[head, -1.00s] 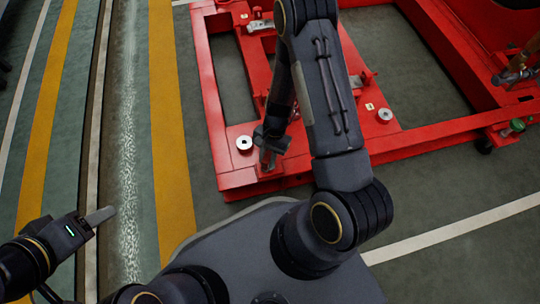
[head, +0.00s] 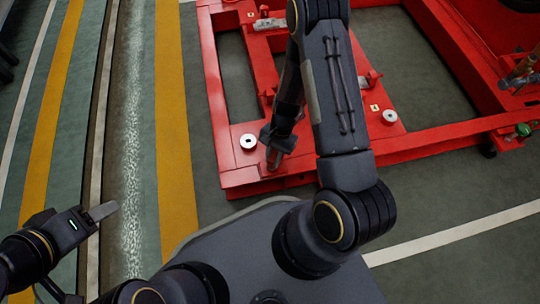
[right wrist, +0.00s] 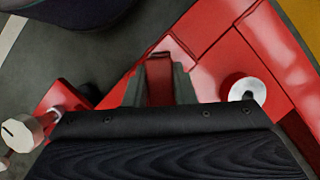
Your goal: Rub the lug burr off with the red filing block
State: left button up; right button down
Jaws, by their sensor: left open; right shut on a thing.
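My right gripper (head: 274,157) is low over the front left corner of the red frame (head: 240,178), just right of a pale round disc. In the right wrist view, the right gripper (right wrist: 159,84) is shut on the red filing block (right wrist: 159,80), which shows between the two dark fingers. Red frame lies behind the block, so I cannot tell whether they touch. I cannot make out the lug burr in either view. My left gripper (head: 100,212) is open and empty at the far left, over the floor and away from the frame.
Pale round discs (head: 248,142) sit on the frame, one right of my right forearm (head: 389,117). A silver cylindrical fitting (right wrist: 20,134) shows at the lower left of the wrist view. The striped floor (head: 172,130) to the left is clear.

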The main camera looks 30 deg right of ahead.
jog(key=shift+s+d+r, duration=0.1)
jog(key=shift+s+d, duration=0.05)
jog(key=shift+d, duration=0.6)
jog(key=shift+s+a, duration=0.15)
jog(key=shift+s, duration=0.35)
jog(key=shift+w+a, duration=0.15)
jog(key=shift+a, duration=0.4)
jog(key=shift+w+a, duration=0.15)
jog(key=shift+a, duration=0.4)
jog(key=shift+w+a+p, duration=0.15)
jog(key=shift+a+p, duration=0.2)
jog(key=shift+a, duration=0.15)
